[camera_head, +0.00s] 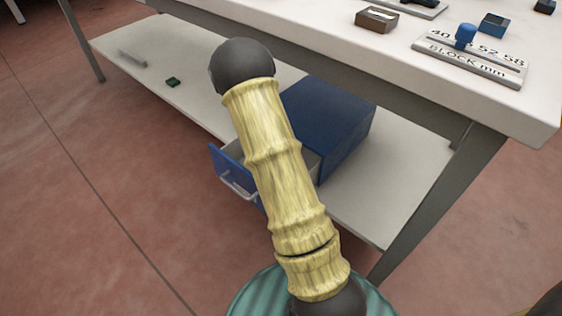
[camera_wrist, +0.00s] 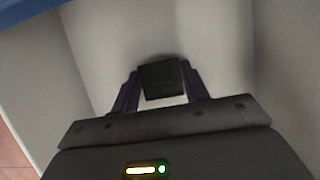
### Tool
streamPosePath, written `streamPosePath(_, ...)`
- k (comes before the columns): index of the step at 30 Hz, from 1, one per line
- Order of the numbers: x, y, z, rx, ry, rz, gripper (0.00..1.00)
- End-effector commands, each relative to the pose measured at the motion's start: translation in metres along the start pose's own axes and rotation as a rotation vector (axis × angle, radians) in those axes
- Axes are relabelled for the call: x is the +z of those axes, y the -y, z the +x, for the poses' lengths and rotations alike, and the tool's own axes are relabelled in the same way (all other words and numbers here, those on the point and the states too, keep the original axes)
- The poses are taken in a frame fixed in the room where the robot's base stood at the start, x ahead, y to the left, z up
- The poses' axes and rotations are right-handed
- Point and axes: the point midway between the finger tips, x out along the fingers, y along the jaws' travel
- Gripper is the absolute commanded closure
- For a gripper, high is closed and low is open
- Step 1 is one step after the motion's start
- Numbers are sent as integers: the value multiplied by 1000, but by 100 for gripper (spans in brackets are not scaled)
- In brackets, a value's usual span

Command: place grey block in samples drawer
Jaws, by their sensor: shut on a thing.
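The blue drawer cabinet (camera_head: 345,118) sits on the lower shelf of the bench. Its drawer (camera_head: 232,172) is pulled out toward the left, with a blue front and a pale handle. My arm covers much of the drawer in the head view, and my gripper is hidden there. In the wrist view my gripper (camera_wrist: 160,88) is shut on the dark grey block (camera_wrist: 163,76), between its two fingers. Pale drawer walls (camera_wrist: 215,35) surround the gripper and block. I cannot tell whether the block touches the drawer floor.
The lower shelf (camera_head: 385,195) is bare right of the cabinet. A small green block (camera_head: 173,82) and a pale bar (camera_head: 132,58) lie at its left.

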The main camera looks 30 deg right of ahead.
Motion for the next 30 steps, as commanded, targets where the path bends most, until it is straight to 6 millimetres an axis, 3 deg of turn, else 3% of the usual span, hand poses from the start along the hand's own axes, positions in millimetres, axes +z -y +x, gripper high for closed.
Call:
streamPosePath(8,4,0,2,1,0,2,80)
streamPosePath(15,32,0,16,2,1,4,80)
streamPosePath(18,25,-1,24,1,0,-3,80)
streamPosePath(30,25,-1,24,1,0,-3,80)
